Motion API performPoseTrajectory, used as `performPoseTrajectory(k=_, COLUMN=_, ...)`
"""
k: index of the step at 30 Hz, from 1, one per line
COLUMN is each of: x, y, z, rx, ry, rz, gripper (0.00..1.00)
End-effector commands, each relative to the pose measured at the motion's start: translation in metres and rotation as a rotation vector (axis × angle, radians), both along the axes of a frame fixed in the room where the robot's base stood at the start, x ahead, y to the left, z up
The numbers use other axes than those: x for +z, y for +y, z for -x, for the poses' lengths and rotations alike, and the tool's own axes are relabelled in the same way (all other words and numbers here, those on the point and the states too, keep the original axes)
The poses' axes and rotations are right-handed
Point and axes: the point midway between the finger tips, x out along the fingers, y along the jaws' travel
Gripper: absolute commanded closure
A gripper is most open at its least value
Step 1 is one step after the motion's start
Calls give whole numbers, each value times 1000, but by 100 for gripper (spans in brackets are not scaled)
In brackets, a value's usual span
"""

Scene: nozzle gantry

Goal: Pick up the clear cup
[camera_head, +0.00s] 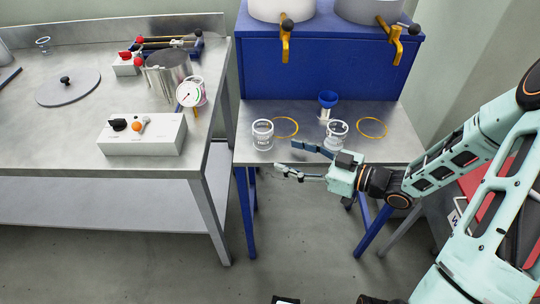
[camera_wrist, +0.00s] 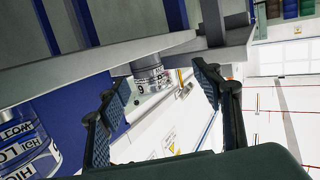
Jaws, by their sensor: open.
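Two clear cups with dark printed markings stand on the steel table: a left cup (camera_head: 262,136) and a right cup (camera_head: 337,138). My gripper (camera_head: 286,157) is open and empty at the table's front edge, its fingers pointing left. The right cup stands just behind the fingers; the left cup is beyond the fingertips, apart from them. In the wrist view, a small printed cup (camera_wrist: 151,77) shows in the gap between the fingers, farther off. A larger, nearer cup (camera_wrist: 25,148) is cut off at the lower left. Which one the task means I cannot tell.
A blue stand (camera_head: 320,70) with two tanks and orange taps rises behind the steel table (camera_head: 213,255). A blue funnel-like piece (camera_head: 327,100) and orange rings (camera_head: 372,127) are near the cups. A left bench (camera_head: 50,130) holds a pot, lid, gauge and switch box.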

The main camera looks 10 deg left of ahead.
Motion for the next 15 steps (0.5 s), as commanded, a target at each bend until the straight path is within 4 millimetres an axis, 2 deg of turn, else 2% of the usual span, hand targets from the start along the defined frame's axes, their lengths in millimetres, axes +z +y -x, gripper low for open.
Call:
performPoseTrajectory(k=1, x=-8, y=1, z=-6, rx=-19, ry=-5, rz=-47, gripper=40)
performPoseTrajectory(k=7, x=-2, y=6, z=-18, rx=-50, ry=-21, rz=-128, gripper=40)
performPoseTrajectory(k=15, x=-3, y=44, z=-32, rx=-50, ry=-22, rz=-127, gripper=40)
